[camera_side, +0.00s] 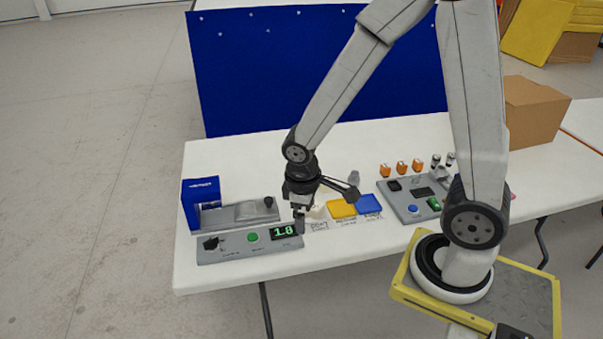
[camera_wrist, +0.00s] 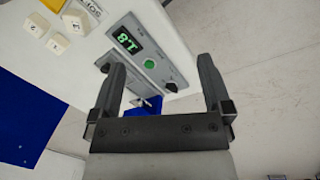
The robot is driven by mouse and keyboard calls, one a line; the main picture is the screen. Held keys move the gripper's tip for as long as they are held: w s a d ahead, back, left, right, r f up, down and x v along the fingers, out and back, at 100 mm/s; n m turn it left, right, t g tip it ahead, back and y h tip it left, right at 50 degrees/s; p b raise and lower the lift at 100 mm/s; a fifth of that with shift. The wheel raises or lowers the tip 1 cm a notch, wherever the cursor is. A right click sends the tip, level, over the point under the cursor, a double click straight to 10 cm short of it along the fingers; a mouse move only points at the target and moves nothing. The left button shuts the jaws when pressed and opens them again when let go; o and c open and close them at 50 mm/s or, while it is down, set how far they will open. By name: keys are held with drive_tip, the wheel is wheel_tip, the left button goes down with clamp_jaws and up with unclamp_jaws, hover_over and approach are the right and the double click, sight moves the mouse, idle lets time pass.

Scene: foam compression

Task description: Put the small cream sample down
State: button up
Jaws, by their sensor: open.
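Pale cream blocks with dark marks lie on the white table at the upper left of the wrist view: one at the far left (camera_wrist: 32,28), one in the middle (camera_wrist: 57,43) and one at the right (camera_wrist: 76,22). I cannot tell which is the small cream sample. In the side view a cream piece (camera_side: 317,212) shows just right of my gripper (camera_side: 300,222), partly hidden by it. In the wrist view my gripper (camera_wrist: 162,65) is open, with its fingers wide apart and no sample seen between them.
A grey panel (camera_side: 225,256) with a green button and a lit display (camera_side: 284,231) lies by the fingertips. A blue box (camera_side: 201,200) stands at the left. Yellow (camera_side: 341,209) and blue (camera_side: 367,203) pieces lie to the right, before a second grey panel (camera_side: 408,213).

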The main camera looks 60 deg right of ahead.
drive_tip(key=a+r+m+t, duration=0.1)
drive_tip(key=s+a+r+m+t+y, duration=0.1)
drive_tip(key=r+m, duration=0.1)
drive_tip(key=shift+s+r, duration=0.1)
drive_tip(key=shift+r, duration=0.1)
idle(1.2)
